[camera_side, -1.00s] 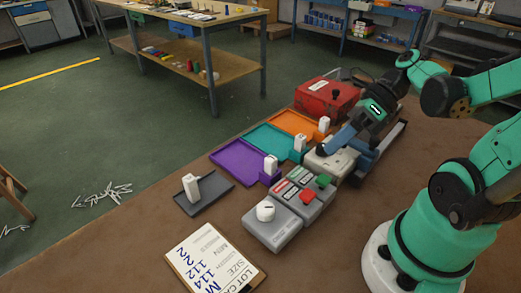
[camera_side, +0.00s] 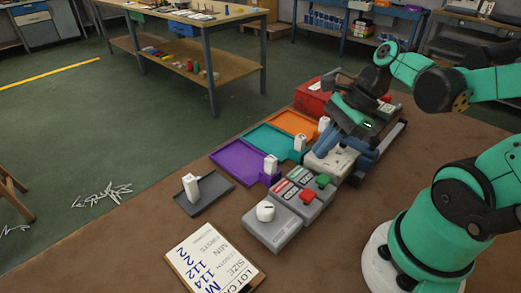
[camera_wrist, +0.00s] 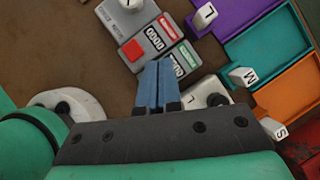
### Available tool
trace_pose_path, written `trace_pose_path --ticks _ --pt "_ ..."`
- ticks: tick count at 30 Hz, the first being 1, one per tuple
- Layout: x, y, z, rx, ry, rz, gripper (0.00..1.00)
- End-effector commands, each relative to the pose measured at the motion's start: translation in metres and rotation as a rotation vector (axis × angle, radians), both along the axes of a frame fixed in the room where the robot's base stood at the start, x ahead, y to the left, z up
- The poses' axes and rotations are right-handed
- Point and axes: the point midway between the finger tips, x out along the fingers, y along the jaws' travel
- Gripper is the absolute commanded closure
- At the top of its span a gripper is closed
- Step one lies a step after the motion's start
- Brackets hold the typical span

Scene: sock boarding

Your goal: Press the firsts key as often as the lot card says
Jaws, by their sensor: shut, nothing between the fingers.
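My gripper (camera_wrist: 157,82) is shut and empty, its blue fingers pointing at the counter box. In the side view its fingers (camera_side: 322,148) are above the cream device. The grey counter box (camera_side: 293,205) has a green key (camera_side: 323,180) and a red key (camera_side: 307,196). In the wrist view the red key (camera_wrist: 133,49) is left of the fingers; the green key is hidden, apparently behind them. The red-labelled display (camera_wrist: 155,39) seems to show zeros; the green-labelled one (camera_wrist: 179,66) is too small to read surely. The lot card (camera_side: 232,255) lies sideways; its firsts line appears to read 2.
A grey box with a white dial (camera_side: 265,211) adjoins the counter box. Purple (camera_side: 232,160), teal (camera_side: 268,140) and orange (camera_side: 296,121) trays have white lettered blocks beside them. A grey tray (camera_side: 212,195) is at left. A red box (camera_side: 312,95) stands behind my arm.

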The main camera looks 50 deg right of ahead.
Motion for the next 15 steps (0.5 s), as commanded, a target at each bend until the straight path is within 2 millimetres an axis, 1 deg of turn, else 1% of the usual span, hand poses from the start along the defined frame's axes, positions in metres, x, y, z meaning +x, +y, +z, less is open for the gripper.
trace_pose_path --ticks 1,4,5,6,9,12,15 --pt "0.004 0.004 -0.001 -0.124 -0.084 0.177 1.00" --pt "0.016 0.008 -0.001 -0.395 -0.263 0.571 1.00" --pt "0.019 0.009 0.001 -0.475 -0.313 0.691 1.00" --pt "0.024 0.011 0.003 -0.580 -0.375 0.850 1.00" --pt "0.035 0.017 0.011 -0.814 -0.505 1.212 1.00" --pt "0.044 0.024 0.020 -0.998 -0.593 1.491 1.00" --pt "0.050 0.029 0.027 -1.117 -0.640 1.666 1.00"
